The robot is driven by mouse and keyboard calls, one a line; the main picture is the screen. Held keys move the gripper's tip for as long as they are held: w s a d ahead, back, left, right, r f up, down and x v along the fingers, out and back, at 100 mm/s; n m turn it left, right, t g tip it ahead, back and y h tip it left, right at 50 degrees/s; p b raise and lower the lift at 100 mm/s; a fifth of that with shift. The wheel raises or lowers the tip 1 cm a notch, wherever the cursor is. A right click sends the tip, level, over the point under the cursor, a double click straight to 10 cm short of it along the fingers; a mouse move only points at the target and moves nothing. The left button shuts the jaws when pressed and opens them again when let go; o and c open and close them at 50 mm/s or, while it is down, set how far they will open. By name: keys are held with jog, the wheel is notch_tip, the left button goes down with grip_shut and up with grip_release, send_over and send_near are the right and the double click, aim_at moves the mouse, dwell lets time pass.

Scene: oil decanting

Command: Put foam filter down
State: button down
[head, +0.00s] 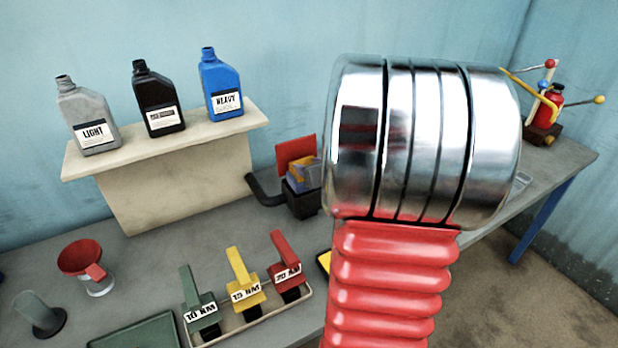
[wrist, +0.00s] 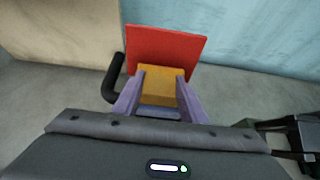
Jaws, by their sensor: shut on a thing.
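The foam filter (wrist: 161,90) is a yellow-orange block in the wrist view. My gripper (wrist: 160,97) has purple fingers, one on each side of the block, and is shut on it. A red upright panel (wrist: 166,50) stands just beyond the filter, with a black curved pipe (wrist: 113,80) to its left. In the head view the filter (head: 297,171) shows as a small yellow patch in front of the red panel, at or just above a dark box (head: 300,200). I cannot tell whether it touches the box. My arm hides part of this area.
Grey, black and blue bottles (head: 222,85) stand on a beige shelf (head: 185,180). A red funnel (head: 80,257) and a tray (head: 250,325) with green, yellow and red labelled handles are nearer on the grey bench. A small red canister (head: 553,93) stands at the far right.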

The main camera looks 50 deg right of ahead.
jog(key=shift+f, duration=0.1)
jog(key=shift+f, duration=1.85)
jog(key=shift+f, duration=0.65)
jog(key=c, duration=1.1)
grip_release()
jog(key=shift+r, duration=0.1)
